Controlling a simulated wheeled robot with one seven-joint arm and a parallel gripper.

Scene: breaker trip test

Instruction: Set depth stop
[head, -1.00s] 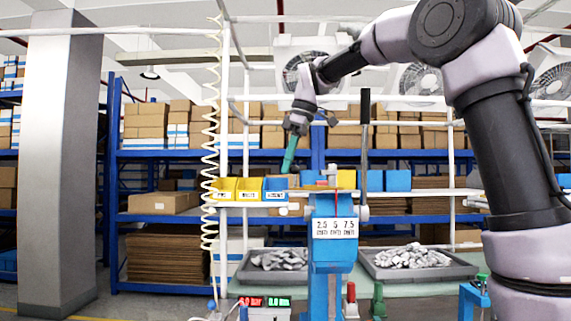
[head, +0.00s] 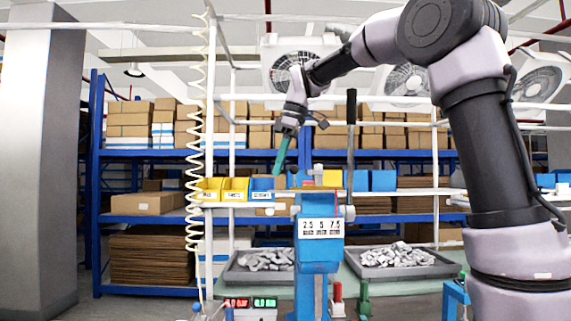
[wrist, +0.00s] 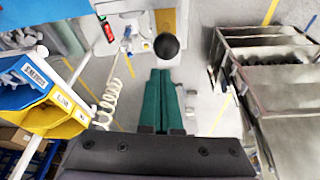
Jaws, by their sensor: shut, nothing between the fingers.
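The blue press stand (head: 318,255) stands upright in the middle of the head view, with a white scale plate (head: 321,228) marked 2.5, 5 and 7.5 and a red pointer line above it. A tall dark lever (head: 351,135) rises at its right side. My gripper (head: 278,173), with green fingers, points down to the upper left of the stand, apart from it in the picture. In the wrist view the closed fingers (wrist: 160,73) lie side by side, empty. A black ball knob (wrist: 167,46) shows just beyond their tips; whether they touch it I cannot tell.
Yellow and blue labelled bins (head: 235,189) line a rail behind the stand. Grey trays of metal parts (head: 395,256) flank it. A coiled white hose (head: 194,150) hangs at left. A red-and-green display (head: 250,303) stands low in front.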

